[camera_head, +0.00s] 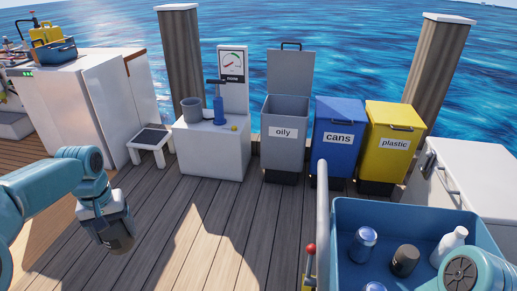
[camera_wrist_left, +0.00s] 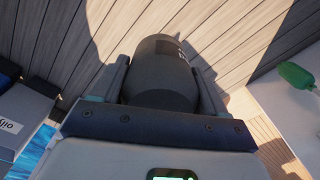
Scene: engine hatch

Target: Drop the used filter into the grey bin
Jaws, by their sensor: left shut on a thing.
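My left gripper (camera_head: 118,233) hangs over the deck on the left, well to the left of the grey bin. It is shut on a dark grey cylinder, the used filter (camera_wrist_left: 160,75), which sits between the two fingers in the left wrist view. In the head view the filter's dark end (camera_head: 121,243) shows below the gripper. The grey bin (camera_head: 285,128), labelled "oily", stands at the back with its lid raised. It also shows at the left edge of the left wrist view (camera_wrist_left: 25,108). My right gripper is not in view.
A blue "cans" bin (camera_head: 337,155) and a yellow "plastic" bin (camera_head: 390,155) stand right of it, lids shut. A white stand (camera_head: 212,155) with a cup and pump is to its left. A blue tray (camera_head: 340,215) holds a can, a black cylinder and a white bottle.

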